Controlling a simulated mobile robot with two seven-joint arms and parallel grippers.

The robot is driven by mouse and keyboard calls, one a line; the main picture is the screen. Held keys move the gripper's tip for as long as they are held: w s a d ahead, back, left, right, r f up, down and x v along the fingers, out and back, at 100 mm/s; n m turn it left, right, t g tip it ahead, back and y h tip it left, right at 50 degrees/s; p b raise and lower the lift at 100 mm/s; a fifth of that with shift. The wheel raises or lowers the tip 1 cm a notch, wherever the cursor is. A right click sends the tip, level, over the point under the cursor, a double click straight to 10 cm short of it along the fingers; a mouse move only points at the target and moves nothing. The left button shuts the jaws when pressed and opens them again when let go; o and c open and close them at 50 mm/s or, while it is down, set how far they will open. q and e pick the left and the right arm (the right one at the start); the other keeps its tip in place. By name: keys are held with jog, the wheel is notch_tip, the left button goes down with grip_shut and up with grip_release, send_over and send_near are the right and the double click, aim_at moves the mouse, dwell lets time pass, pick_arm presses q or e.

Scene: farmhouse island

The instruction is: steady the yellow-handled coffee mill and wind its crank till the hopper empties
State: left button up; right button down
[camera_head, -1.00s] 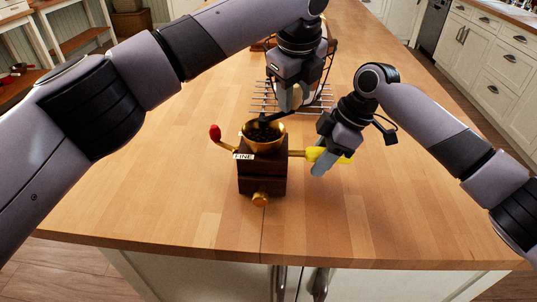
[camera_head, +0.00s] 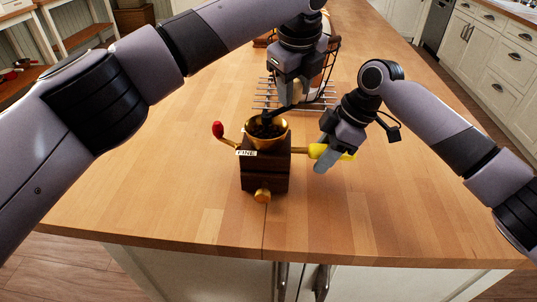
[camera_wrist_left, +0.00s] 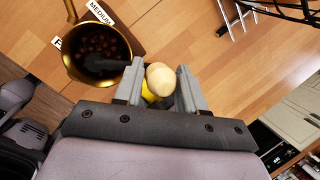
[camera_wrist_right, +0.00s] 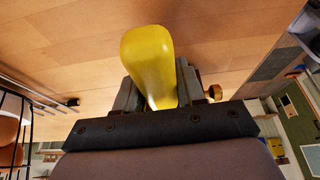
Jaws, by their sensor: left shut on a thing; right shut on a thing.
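The coffee mill (camera_head: 265,177) stands upright on the island, a dark wooden box with a brass hopper (camera_head: 284,130). Dark beans (camera_wrist_left: 100,44) lie in the hopper in the left wrist view. A yellow handle (camera_head: 317,151) sticks out from the mill's right side. My right gripper (camera_head: 324,158) is shut on this handle, which also fills the middle of the right wrist view (camera_wrist_right: 148,55). My left gripper (camera_head: 291,98) is above and behind the hopper, shut on the crank's cream knob (camera_wrist_left: 161,78). The crank's black arm (camera_wrist_left: 122,65) runs from the knob over the hopper.
A red knob (camera_head: 217,129) on a brass arm sticks out left of the mill. A brass drawer knob (camera_head: 263,196) faces front. A wire rack (camera_head: 265,92) stands behind my left gripper. The wooden top (camera_head: 130,200) is clear on both sides.

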pick_arm(q)
jog(key=shift+a+f, duration=0.1)
jog(key=shift+f, duration=0.3)
jog(key=o, duration=0.8)
jog(key=shift+c, duration=0.2)
jog(key=shift+r, duration=3.75)
